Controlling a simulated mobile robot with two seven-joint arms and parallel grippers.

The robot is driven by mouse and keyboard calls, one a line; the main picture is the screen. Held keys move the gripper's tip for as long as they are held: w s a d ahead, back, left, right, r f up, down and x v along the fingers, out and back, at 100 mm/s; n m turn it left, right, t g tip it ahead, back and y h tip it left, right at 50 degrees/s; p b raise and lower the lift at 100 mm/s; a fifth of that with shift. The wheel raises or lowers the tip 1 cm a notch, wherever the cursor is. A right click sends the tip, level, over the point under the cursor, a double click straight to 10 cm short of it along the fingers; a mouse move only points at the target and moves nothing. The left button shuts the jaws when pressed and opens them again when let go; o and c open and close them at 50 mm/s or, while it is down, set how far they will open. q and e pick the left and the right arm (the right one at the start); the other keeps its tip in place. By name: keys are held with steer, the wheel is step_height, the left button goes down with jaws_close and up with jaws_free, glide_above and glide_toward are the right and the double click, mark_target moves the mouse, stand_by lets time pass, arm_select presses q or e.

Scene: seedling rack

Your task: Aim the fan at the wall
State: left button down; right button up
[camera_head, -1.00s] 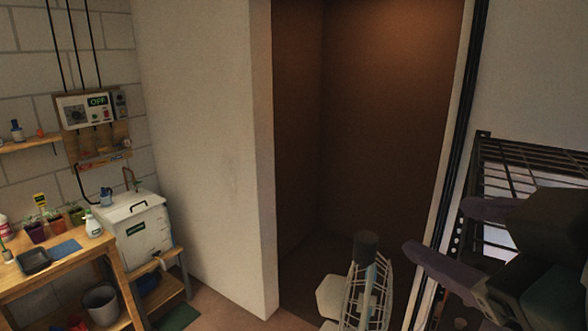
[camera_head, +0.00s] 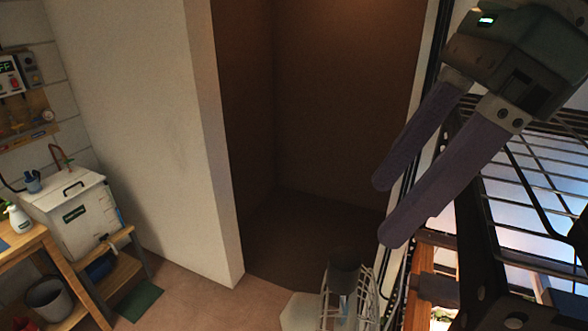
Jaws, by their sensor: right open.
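The fan (camera_head: 362,305) shows at the bottom of the head view, right of centre, as a pale wire cage seen nearly edge-on. A dark round cap (camera_head: 344,270) tops its near side, and a pale panel shows at its left. Its lower part is cut off by the frame. My right gripper (camera_head: 382,212) hangs above and a little right of the fan, its two purple fingers apart and empty, pointing down and left. It does not appear to touch the fan. A pale wall (camera_head: 140,130) stands left of the dark recess. My left gripper is not in view.
A black wire rack (camera_head: 540,185) with lit shelves stands close at right, behind my right arm. At left are a white tank (camera_head: 78,225), a wooden bench (camera_head: 50,265), a grey bucket (camera_head: 48,298) and a green mat (camera_head: 140,300). The floor (camera_head: 200,290) between is clear.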

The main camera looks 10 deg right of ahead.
mark_target(349, 259)
steer(key=b+x, duration=0.1)
steer(key=x, duration=0.2)
steer(key=b+x, duration=0.2)
steer(key=d+b+x, duration=0.1)
steer(key=x, duration=0.2)
steer(key=shift+w+f+b, duration=0.2)
steer(key=shift+f+b, duration=0.1)
steer(key=shift+f, duration=0.25)
steer(key=shift+w+a+f, duration=0.1)
steer(key=shift+a+f, duration=0.2)
steer(key=shift+f, duration=0.15)
jaws_close()
stand_by(0.5)
